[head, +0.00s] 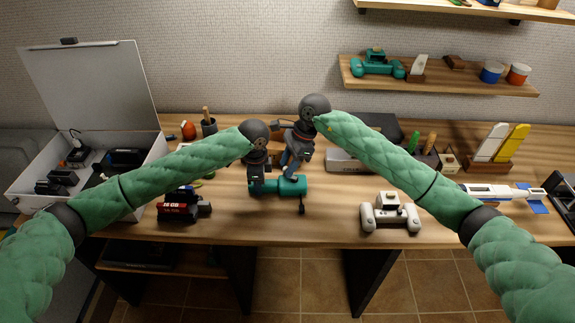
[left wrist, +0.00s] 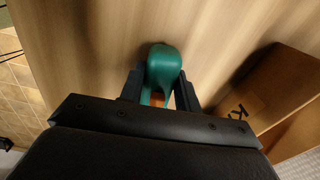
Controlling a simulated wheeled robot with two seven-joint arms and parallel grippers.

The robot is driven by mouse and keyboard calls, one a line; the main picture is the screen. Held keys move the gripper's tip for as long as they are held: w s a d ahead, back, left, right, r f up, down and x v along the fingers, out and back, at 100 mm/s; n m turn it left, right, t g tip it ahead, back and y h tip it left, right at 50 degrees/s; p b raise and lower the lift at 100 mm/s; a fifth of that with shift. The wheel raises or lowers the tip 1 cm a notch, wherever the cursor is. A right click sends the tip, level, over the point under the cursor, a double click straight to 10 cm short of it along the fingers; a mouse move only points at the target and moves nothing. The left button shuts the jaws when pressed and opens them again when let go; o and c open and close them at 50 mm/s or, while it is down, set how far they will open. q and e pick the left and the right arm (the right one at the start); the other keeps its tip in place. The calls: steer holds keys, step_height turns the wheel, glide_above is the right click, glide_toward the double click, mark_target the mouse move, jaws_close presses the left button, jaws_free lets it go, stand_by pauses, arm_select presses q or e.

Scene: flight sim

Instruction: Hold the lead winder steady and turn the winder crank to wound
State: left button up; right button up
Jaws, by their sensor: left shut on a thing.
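The lead winder (head: 292,188) is a teal drum-like body lying on the wooden table in the middle of the head view. A small dark crank (head: 302,207) hangs at its right end, pointing down toward the table's front edge. My left gripper (head: 262,184) comes down on the winder's left part and is shut on it. In the left wrist view, a rounded teal part of the winder (left wrist: 163,62) sits between the two dark fingers of my left gripper (left wrist: 160,88). My right gripper (head: 290,172) is just above the winder's right half; its fingertips are too small to read.
A red-and-black device (head: 180,207) lies to the left and a white-grey device (head: 390,215) to the right. A brown box (left wrist: 290,95) stands close to the winder. An open white case (head: 90,150) fills the far left. A shelf (head: 440,84) hangs at the back right.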

steer(key=shift+a+f, duration=0.1)
steer(key=shift+f, duration=0.2)
steer(key=shift+c, duration=0.5)
jaws_close()
steer(key=shift+m, duration=0.3)
